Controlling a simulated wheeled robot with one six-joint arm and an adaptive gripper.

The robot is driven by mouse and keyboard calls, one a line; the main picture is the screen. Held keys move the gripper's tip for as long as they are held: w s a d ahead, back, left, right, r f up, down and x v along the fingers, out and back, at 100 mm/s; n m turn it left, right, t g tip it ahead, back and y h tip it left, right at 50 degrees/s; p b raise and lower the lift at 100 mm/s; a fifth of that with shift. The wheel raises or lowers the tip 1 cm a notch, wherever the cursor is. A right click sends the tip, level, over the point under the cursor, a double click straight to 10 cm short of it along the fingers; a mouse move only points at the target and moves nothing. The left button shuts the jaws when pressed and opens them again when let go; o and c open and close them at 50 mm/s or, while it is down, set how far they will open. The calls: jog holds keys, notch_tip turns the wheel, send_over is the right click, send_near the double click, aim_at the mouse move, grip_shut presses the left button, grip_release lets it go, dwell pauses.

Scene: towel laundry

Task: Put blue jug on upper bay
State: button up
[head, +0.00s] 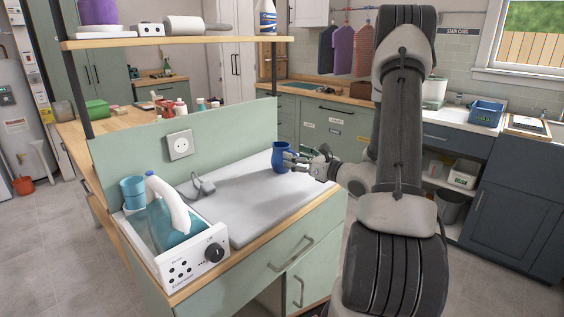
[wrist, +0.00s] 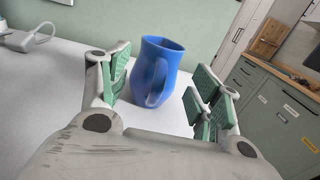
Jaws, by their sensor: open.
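The blue jug (head: 283,157) stands upright on the white worktop at its far right end in the head view. In the wrist view the jug (wrist: 155,70) sits between the two green-padded fingers, its handle facing the camera. My gripper (head: 292,160) is open at the jug's near right side; in the wrist view the fingers (wrist: 160,92) stand apart on either side with gaps showing. The upper bay appears to be the wooden shelf (head: 180,41) above the worktop, held by dark posts.
A grey plug with cable (head: 203,187) lies mid-worktop. A green back panel with a socket (head: 180,145) rises behind. The shelf holds a roll (head: 184,25) and a bottle (head: 265,17).

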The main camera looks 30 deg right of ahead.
aim_at(288, 150)
jog(key=x, duration=0.4)
jog(key=c, duration=1.2)
jog(key=shift+r, duration=0.2)
